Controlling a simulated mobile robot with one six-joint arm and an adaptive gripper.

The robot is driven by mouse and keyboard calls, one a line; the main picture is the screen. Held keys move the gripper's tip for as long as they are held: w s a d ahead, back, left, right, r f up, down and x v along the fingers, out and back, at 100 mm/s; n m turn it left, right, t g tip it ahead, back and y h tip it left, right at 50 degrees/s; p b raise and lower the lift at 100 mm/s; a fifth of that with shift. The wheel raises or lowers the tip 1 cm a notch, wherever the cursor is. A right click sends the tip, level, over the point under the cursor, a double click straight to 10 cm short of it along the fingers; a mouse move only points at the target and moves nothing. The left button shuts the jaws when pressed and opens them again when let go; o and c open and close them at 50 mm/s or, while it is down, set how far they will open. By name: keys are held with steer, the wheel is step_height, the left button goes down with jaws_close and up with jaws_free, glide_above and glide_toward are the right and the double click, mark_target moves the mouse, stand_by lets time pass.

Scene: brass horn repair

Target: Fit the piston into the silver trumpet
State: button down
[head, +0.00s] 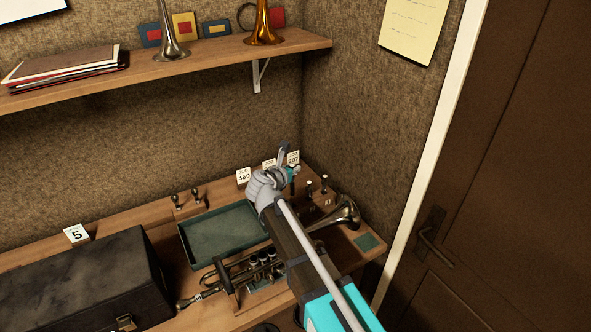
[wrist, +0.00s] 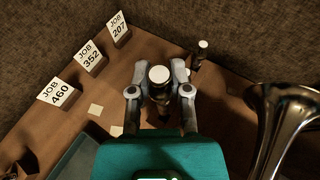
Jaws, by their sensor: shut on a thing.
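My gripper (wrist: 159,92) is shut on a dark piston with a white top (wrist: 159,74), which stands upright between the two fingers in the wrist view. The piston's lower end is hidden by the gripper. In the head view my gripper (head: 289,165) is over the back right of the bench, and the held piston is hard to make out. The silver trumpet (head: 346,213) lies along the front of the bench, its bell to the right and its valves (head: 262,259) left of my arm. My arm hides its middle. The bell also shows in the wrist view (wrist: 284,122).
Other white-topped pistons (head: 324,182) stand right of my gripper; one shows in the wrist view (wrist: 201,52). Job cards (head: 243,176) stand along the back. A green tray (head: 190,248) and a black case (head: 75,282) are to the left. A shelf (head: 220,50) hangs above.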

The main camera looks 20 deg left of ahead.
stand_by(0.3)
steer(key=shift+r, duration=0.15)
step_height(320, 180, up, 9)
steer(key=p, duration=0.9)
